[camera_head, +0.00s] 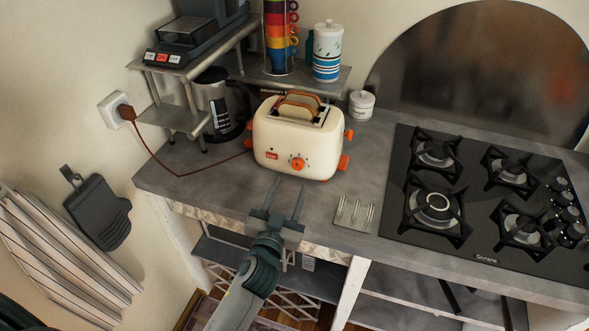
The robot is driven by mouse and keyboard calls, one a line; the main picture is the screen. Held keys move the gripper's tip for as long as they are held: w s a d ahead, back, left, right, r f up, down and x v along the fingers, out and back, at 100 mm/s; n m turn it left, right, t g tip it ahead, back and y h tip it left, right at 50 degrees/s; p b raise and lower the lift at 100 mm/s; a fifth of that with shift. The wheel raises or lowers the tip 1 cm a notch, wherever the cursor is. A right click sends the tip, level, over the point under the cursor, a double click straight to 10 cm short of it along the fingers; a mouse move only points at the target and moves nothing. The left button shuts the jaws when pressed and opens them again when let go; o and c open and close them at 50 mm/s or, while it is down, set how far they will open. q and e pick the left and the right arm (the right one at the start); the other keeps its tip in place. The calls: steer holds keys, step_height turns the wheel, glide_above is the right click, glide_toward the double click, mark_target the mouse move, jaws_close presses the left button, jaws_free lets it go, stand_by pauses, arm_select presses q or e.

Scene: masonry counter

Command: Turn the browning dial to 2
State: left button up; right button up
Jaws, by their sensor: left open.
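The cream toaster (325,142) stands on the grey counter with slices of bread showing in its top slots. Its orange browning dial (298,164) is on the front face, with small marks around it too small to read. Orange levers (344,162) stick out at its right end. My left gripper (286,186) is open and empty in front of the toaster, its two fingers pointing toward the front face. The fingertips are below the dial in the picture and appear apart from it. My right gripper is not in view.
The black gas hob (480,195) is further right. A brown cord (165,165) runs from the wall socket toward the toaster.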

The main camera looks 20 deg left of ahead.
mark_target(297, 168)
arm_select(q)
steer(key=shift+w+a+p, duration=0.15)
steer(key=shift+w+p, duration=0.5)
steer(key=shift+w, duration=2.5)
steer(key=c, duration=1)
